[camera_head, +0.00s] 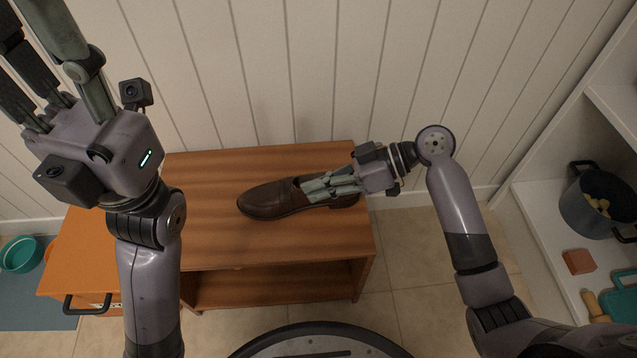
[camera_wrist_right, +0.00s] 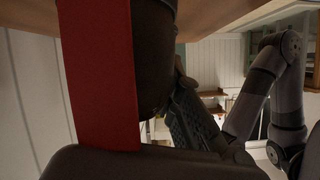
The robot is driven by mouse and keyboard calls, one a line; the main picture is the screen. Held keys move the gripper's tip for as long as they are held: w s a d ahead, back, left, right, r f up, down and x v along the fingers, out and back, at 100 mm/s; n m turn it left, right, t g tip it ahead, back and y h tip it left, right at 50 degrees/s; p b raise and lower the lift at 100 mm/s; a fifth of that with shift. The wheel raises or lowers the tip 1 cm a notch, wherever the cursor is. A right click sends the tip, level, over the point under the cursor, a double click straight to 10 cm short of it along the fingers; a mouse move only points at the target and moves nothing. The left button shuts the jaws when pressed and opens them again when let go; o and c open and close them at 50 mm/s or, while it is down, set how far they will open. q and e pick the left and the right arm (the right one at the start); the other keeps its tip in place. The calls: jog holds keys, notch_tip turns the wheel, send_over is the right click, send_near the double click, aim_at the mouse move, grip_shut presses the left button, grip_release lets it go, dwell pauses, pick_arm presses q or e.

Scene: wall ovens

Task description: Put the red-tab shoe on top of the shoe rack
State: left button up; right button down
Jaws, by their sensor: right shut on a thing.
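A brown leather shoe (camera_head: 272,200) lies sole down on top of the wooden shoe rack (camera_head: 205,225), toe to the left. My right gripper (camera_head: 312,187) reaches in from the right and is shut on the shoe around its opening. The fingers cover part of the shoe's side and opening. In the right wrist view a red strip (camera_wrist_right: 96,75) stands close to the lens against dark surfaces; it looks like the shoe's red tab. My left gripper (camera_head: 50,60) is raised at the upper left, fingers spread and empty, tips partly out of frame.
Below the rack's top is an open shelf (camera_head: 270,288). A handled orange front (camera_head: 80,285) juts out at left. A teal bowl (camera_head: 20,254) stands on the floor. White shelving at right holds a dark pot (camera_head: 597,203). The rack top left of the shoe is clear.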

jog(key=shift+f, duration=0.3)
jog(key=c, duration=1.7)
grip_release()
